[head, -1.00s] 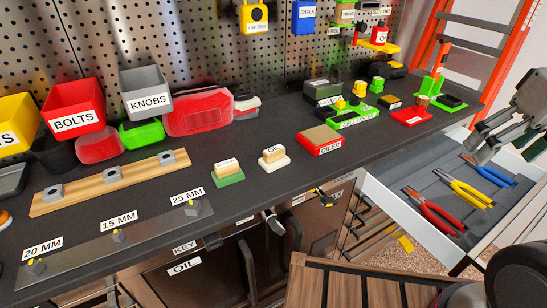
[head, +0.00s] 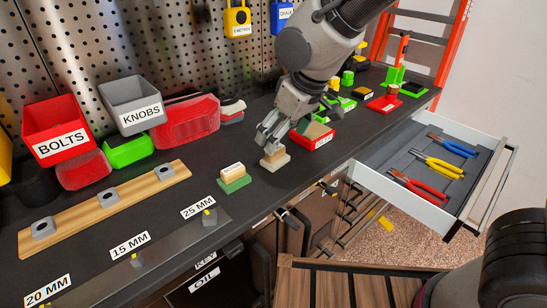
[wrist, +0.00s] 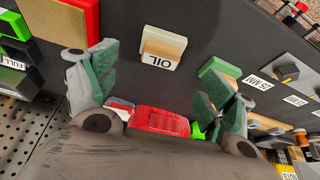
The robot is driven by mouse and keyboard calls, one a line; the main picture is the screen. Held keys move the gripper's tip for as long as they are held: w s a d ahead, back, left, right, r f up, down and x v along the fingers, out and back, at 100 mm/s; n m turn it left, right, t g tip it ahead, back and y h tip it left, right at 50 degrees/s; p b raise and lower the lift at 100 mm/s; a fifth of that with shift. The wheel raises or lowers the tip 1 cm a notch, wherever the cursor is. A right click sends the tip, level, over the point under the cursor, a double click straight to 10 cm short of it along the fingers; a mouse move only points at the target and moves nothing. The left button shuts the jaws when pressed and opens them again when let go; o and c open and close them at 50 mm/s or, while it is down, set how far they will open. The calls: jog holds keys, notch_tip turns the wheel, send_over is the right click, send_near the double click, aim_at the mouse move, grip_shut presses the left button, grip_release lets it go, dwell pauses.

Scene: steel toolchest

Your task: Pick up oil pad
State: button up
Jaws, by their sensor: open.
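The oil pad is a small tan block on a pale base. In the head view the oil pad (head: 275,161) sits on the dark bench, partly hidden by my gripper (head: 268,140). In the wrist view the oil pad (wrist: 163,46) shows its OIL label and lies beyond the fingertips, roughly between them. My gripper (wrist: 160,82) is open and empty, with its green-padded fingers spread apart. In the head view the fingertips are just above or beside the pad; contact cannot be told.
A similar pad on a green base (head: 235,180) stands close by on the left. The red OILER tray (head: 312,136) is close on the right. A red case (head: 192,120) lies behind. An open drawer (head: 440,165) holds several pliers at the right.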

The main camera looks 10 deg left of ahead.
aim_at(275, 156)
jog(key=x, duration=0.6)
jog(key=shift+f, duration=0.3)
jog(key=c, duration=1.1)
